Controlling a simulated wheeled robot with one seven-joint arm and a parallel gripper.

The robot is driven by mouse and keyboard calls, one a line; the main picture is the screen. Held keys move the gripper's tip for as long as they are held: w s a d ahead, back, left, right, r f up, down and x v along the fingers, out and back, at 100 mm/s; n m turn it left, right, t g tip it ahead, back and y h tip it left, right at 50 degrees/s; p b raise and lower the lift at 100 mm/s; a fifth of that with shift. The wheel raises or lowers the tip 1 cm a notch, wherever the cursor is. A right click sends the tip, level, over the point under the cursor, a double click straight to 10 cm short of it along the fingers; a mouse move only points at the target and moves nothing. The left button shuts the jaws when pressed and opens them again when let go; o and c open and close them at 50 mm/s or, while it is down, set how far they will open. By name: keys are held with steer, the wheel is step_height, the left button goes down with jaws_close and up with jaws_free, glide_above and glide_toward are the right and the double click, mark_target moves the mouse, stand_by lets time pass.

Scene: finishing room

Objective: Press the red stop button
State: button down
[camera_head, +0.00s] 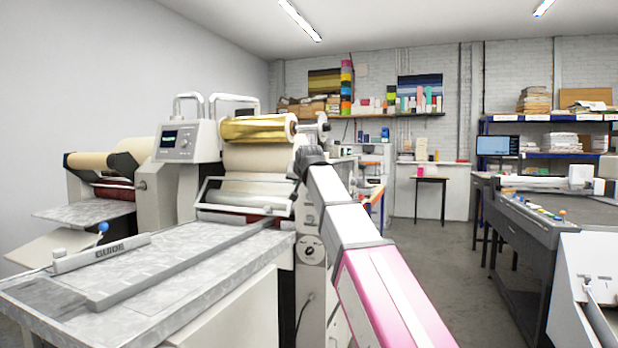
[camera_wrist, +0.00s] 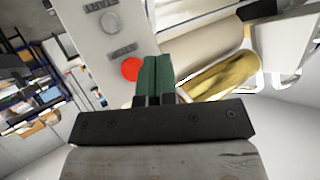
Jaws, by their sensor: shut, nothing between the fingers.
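The red stop button (camera_wrist: 131,69) shows in the wrist view on a pale machine panel (camera_wrist: 88,45), beside printed lettering that appears upside down. My gripper (camera_wrist: 154,58) has its green fingers shut together and empty. In the picture the fingertips are just right of the red button. I cannot tell whether they touch the panel. In the head view my arm reaches to the laminating machine (camera_head: 180,140), and it hides the button and my gripper.
A grey round button (camera_wrist: 108,22) sits above the red one, with its own label. A gold foil roll (camera_head: 255,129) is mounted on the machine, close to my arm. A metal feed table (camera_head: 150,265) extends toward me. Clear floor (camera_head: 435,260) lies to the right.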

steer(key=w+d, duration=0.3)
steer(key=w, duration=0.5)
steer(key=shift+w, duration=0.2)
stand_by(2.0)
steer(key=shift+w+d, duration=0.15)
steer(key=shift+w, duration=0.15)
steer(key=shift+w+d, duration=0.15)
steer(key=shift+w, duration=0.25)
stand_by(0.8)
steer(key=shift+s, duration=0.1)
steer(key=shift+s+a, duration=0.3)
steer(key=shift+s, duration=0.4)
steer(key=shift+s, duration=0.15)
steer(key=s, duration=0.1)
steer(key=s+a, duration=0.1)
steer(key=s, duration=0.2)
steer(key=shift+s+a, duration=0.2)
steer(key=shift+a, duration=0.15)
